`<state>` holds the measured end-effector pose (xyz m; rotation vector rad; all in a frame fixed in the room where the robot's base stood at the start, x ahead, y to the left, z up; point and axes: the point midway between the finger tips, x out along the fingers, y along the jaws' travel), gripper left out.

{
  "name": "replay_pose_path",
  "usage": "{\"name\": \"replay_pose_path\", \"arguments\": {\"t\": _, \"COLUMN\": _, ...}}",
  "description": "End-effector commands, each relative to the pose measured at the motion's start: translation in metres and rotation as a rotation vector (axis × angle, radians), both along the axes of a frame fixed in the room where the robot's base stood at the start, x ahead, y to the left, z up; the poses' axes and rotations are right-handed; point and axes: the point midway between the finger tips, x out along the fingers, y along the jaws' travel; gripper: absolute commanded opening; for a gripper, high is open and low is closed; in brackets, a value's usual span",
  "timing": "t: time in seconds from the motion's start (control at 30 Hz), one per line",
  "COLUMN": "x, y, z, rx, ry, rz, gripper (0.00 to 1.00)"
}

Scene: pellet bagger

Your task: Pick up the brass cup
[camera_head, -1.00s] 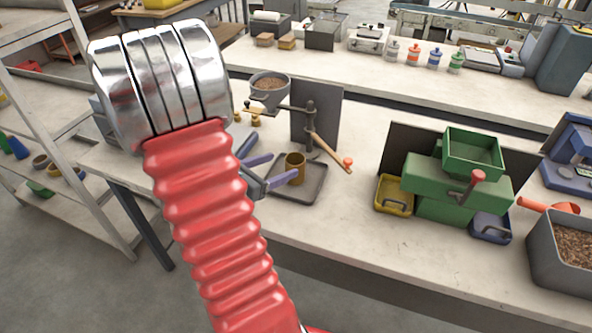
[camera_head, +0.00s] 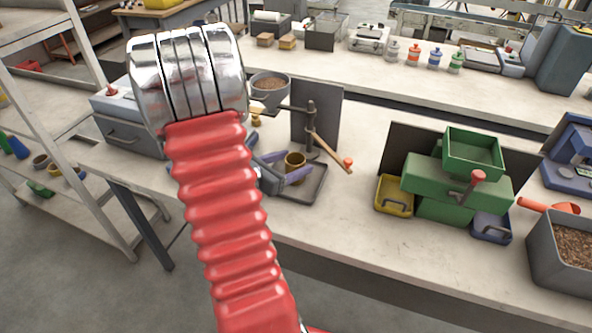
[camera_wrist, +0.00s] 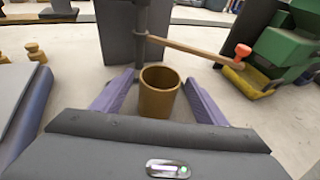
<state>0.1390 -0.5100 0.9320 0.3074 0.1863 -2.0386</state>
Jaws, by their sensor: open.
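The brass cup (camera_head: 295,163) stands upright on a dark tray (camera_head: 314,190) at the foot of the lever stand. In the wrist view the brass cup (camera_wrist: 158,91) sits between the two purple fingers of my gripper (camera_wrist: 158,100). The fingers are open, one on each side, with a visible gap to the cup, mostly on the right. In the head view my gripper (camera_head: 283,166) reaches in from the left around the cup, and its fingers partly hide it.
A dark post with a wooden lever (camera_head: 332,150) and red knob rises just behind the cup. A dark upright panel (camera_head: 328,110) stands behind it. A green press (camera_head: 455,185) with a yellow tray (camera_head: 394,196) is to the right. Small brass weights (camera_wrist: 36,52) stand at the left.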

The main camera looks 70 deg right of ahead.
Motion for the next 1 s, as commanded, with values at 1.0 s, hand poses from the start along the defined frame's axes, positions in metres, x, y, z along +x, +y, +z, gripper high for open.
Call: {"name": "replay_pose_path", "arguments": {"t": 1.0, "x": -0.0076, "y": -0.014, "z": -0.0046, "rx": 0.0, "ry": -0.001, "rz": -0.001, "gripper": 0.48}}
